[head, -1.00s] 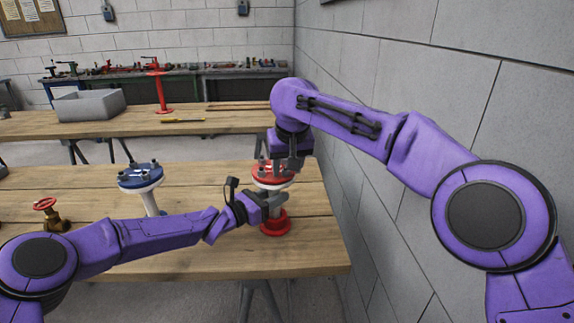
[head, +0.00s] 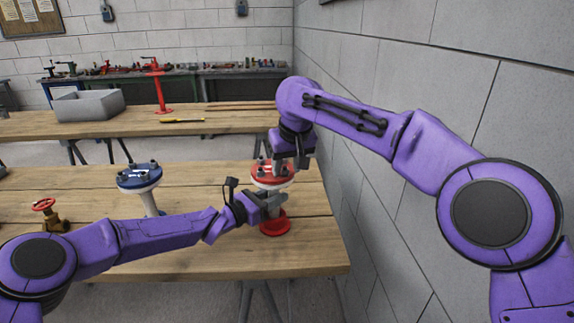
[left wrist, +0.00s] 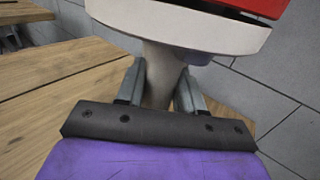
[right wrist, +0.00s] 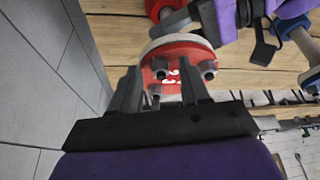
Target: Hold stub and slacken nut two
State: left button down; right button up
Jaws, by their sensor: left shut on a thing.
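The stub is a white pipe (left wrist: 160,78) with a white flange under a red upper flange (head: 264,175). Its red base (head: 275,227) stands on the near bench. My left gripper (head: 271,203) comes from the left and is shut on the pipe just below the flange. In the right wrist view the red flange (right wrist: 181,48) carries several grey bolts and nuts (right wrist: 208,69). My right gripper (right wrist: 158,78) is over the flange's near edge with its fingers apart. One nut (right wrist: 155,90) shows between the fingers; I cannot tell whether they touch it.
A blue-flanged stub (head: 140,176) and a brass valve with a red handwheel (head: 46,212) stand to the left on the near bench (head: 200,262). A grey wall (head: 400,90) is close on the right. The back bench holds a grey box (head: 88,105) and a red stand (head: 161,93).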

jog(key=v, duration=1.2)
jog(key=shift+w+a, duration=0.1)
jog(key=shift+w, duration=0.1)
jog(key=x, duration=1.2)
jog(key=shift+s, duration=0.1)
grip_shut()
